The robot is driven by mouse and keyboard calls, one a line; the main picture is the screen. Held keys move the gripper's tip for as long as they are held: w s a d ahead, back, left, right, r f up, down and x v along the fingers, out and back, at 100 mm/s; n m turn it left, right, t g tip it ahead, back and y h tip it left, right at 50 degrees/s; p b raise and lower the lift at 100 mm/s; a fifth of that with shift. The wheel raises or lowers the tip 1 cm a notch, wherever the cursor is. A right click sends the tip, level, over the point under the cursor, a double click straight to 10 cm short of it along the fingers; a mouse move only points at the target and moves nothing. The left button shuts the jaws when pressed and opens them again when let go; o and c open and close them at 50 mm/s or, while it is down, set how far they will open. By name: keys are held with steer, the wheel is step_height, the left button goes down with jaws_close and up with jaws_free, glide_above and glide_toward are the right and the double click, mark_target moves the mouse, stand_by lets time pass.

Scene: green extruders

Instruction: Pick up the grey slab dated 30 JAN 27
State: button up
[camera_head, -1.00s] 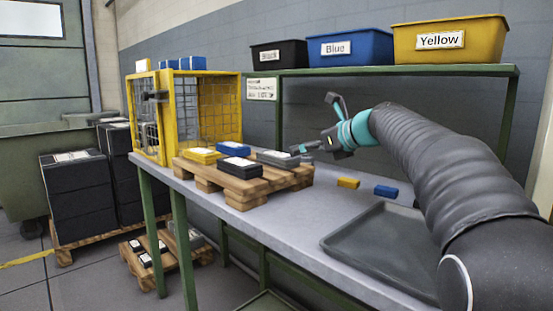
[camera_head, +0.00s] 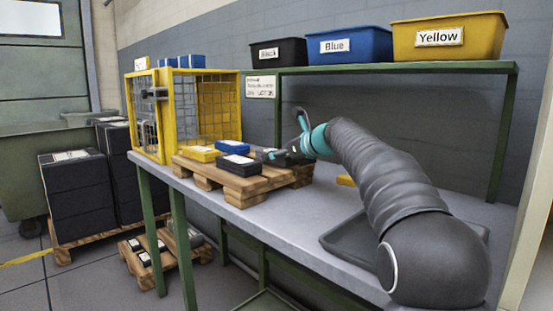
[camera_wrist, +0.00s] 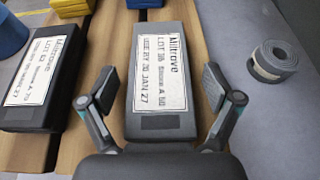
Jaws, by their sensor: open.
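The grey slab (camera_wrist: 161,120) lies on the wooden pallet on the bench, and its white label reads "Miltrove" and "USE BY 30 JAN 27" in the wrist view. My gripper (camera_wrist: 160,97) is open, with one finger on each side of the slab's near part and a gap on both sides. In the head view my gripper (camera_head: 272,155) is low at the right side of the pallet and hides most of the slab.
A black labelled slab (camera_wrist: 40,85) lies left of the grey one on the wooden pallet (camera_head: 250,191). Blue (camera_head: 232,146) and yellow (camera_head: 202,154) slabs lie behind. A grey roll (camera_wrist: 272,62) sits on the bench to the right. A yellow cage (camera_head: 205,110) stands at left.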

steer(key=c, duration=1.5)
